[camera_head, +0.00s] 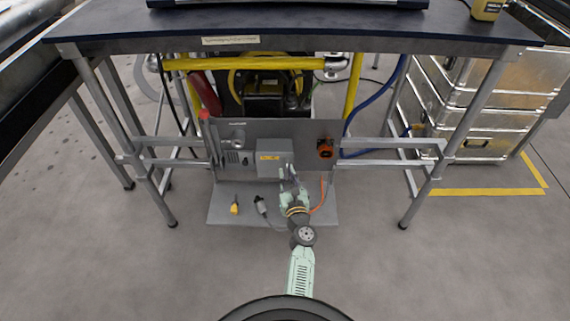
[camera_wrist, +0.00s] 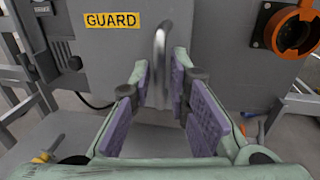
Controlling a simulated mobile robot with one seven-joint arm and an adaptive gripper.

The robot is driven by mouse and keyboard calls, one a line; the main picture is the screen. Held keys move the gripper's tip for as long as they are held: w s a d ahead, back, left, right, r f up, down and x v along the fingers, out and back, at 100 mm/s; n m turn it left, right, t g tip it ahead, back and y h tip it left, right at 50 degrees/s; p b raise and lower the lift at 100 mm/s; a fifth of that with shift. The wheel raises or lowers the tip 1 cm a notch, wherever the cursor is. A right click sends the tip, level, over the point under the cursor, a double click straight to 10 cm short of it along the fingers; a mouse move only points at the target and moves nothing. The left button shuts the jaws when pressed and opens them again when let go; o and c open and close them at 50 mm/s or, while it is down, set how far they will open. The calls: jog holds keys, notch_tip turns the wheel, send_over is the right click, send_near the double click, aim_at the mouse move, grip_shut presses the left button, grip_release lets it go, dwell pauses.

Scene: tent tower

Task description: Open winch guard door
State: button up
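The winch guard door (camera_head: 270,160) is the grey box front with a yellow label on the panel under the table. In the wrist view the guard door (camera_wrist: 105,50) carries a yellow "GUARD" label and looks closed. Its vertical metal handle (camera_wrist: 160,55) stands at the door's right side. My gripper (camera_head: 290,178) is at the right part of the guard box. In the wrist view my gripper (camera_wrist: 158,80) is open, with purple pads on either side of the handle's lower part. A gap shows between pads and handle; I cannot tell whether either pad touches it.
An orange round socket (camera_wrist: 292,30) sits right of the guard, also visible in the head view (camera_head: 325,148). A yellow connector (camera_head: 234,208) and a grey plug (camera_head: 261,205) lie on the base plate (camera_head: 225,216). The table top (camera_head: 300,35) overhangs; its legs stand at both sides.

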jog(key=shift+w, duration=0.4)
jog(key=shift+c, duration=0.3)
grip_shut()
jog(key=shift+r, duration=0.1)
